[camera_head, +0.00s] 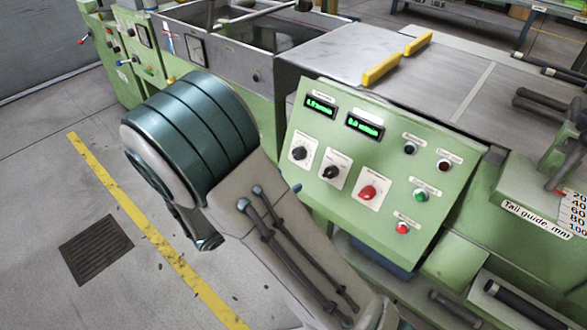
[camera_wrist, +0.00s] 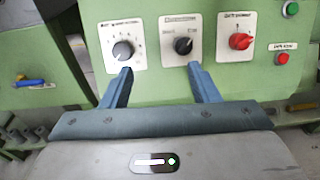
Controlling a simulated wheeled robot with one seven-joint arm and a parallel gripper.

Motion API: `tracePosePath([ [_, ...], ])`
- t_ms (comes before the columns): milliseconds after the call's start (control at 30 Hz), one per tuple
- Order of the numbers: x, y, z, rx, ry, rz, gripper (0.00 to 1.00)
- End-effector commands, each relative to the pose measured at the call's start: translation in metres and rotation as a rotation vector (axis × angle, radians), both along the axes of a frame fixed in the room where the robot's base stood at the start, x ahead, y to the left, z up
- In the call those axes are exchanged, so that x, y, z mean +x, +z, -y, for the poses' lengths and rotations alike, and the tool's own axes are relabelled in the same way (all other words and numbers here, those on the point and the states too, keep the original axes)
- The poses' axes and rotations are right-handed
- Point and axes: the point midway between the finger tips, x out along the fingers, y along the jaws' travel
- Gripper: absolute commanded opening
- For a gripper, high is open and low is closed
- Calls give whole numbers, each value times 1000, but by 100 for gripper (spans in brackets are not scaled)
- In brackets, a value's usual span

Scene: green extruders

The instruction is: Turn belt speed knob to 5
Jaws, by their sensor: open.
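The belt speed knob appears to be the black knob with a numbered dial in the wrist view (camera_wrist: 123,50), leftmost of three on the green panel; its label is too blurred to be sure. It also shows in the head view (camera_head: 299,153). Its pointer setting cannot be read. My gripper (camera_wrist: 160,67) is open, with two blue fingers spread below the panel's knobs. The left fingertip is just below the numbered knob, and the right one is below the middle black knob (camera_wrist: 183,45). Nothing shows between the fingers. In the head view my arm hides most of the gripper.
A red rotary switch (camera_wrist: 240,41) sits right of the knobs, with a green button (camera_head: 420,195) and a red button (camera_head: 403,228) beyond. Two green displays (camera_head: 320,105) are above. A blue-handled lever (camera_wrist: 28,82) shows at the wrist view's left.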

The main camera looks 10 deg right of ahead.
Motion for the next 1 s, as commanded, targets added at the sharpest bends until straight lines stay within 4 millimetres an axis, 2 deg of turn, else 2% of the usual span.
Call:
tracePosePath([
  [33, 6, -15, -13, -55, 60, -11, 55],
  [167, 15, -26, -35, -150, 164, -28, 55],
  [333, 23, -29, -39, -187, 204, -31, 55],
  [467, 35, -29, -26, -187, 201, -30, 55],
  [800, 84, -30, 27, -185, 199, -30, 55],
  [1000, 104, -29, 48, -184, 201, -31, 55],
])
